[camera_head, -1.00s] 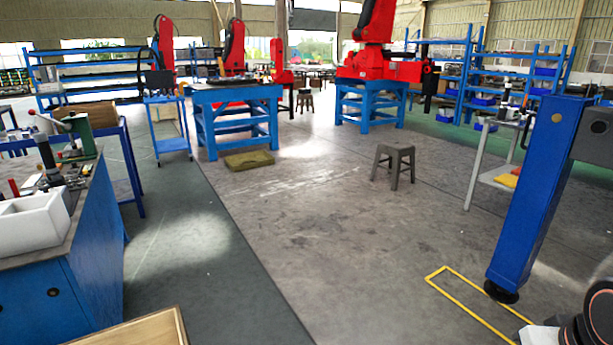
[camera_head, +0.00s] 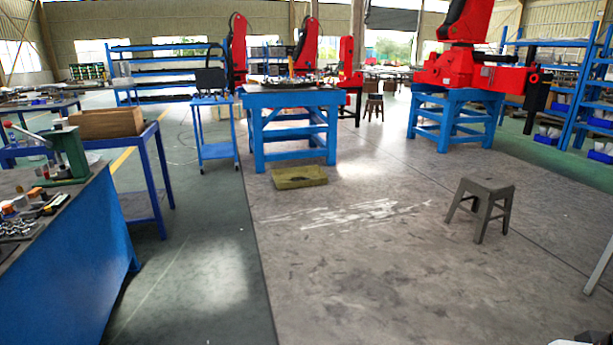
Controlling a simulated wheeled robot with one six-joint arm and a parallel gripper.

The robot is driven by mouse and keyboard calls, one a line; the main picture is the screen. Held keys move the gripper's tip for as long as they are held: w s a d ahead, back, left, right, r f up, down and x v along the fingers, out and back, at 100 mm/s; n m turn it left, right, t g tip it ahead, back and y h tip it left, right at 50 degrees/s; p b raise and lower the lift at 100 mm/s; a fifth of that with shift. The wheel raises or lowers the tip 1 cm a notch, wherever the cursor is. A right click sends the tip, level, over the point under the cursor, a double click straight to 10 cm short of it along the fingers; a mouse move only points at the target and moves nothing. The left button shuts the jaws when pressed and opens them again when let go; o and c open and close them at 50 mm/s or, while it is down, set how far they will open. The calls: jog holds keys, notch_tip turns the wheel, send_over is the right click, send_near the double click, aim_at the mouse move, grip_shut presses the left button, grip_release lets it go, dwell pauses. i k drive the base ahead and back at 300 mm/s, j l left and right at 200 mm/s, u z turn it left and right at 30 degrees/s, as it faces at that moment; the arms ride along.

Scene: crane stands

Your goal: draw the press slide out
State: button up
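A green hand press (camera_head: 68,155) with a pale lever handle stands on the blue workbench (camera_head: 75,235) at the left edge of the head view. Its slide is too small to make out, and I cannot tell how far out it is. My gripper is not in view. Only a small dark piece, probably part of my arm, shows in the bottom right corner.
Small tools and metal parts (camera_head: 15,228) lie on the workbench. A wooden box (camera_head: 106,123) sits on a blue table behind it. A grey stool (camera_head: 481,205) stands at right, a low olive-green box (camera_head: 299,177) mid-floor. The floor (camera_head: 350,260) ahead is clear.

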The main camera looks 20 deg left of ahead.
aim_at(66, 174)
jog(key=i+j+u, duration=0.1)
jog(key=i+u, duration=0.2)
jog(key=i, duration=0.3)
jog(key=i+u, duration=0.3)
jog(key=i, duration=0.25)
jog(key=i+l+u, duration=0.25)
jog(key=i, duration=0.3)
jog(key=i+j+u, duration=0.15)
jog(key=i+u, duration=0.6)
jog(key=i+l+u, duration=0.1)
jog(key=i+u, duration=0.3)
jog(key=i+l+u, duration=0.2)
jog(key=i+u, duration=0.85)
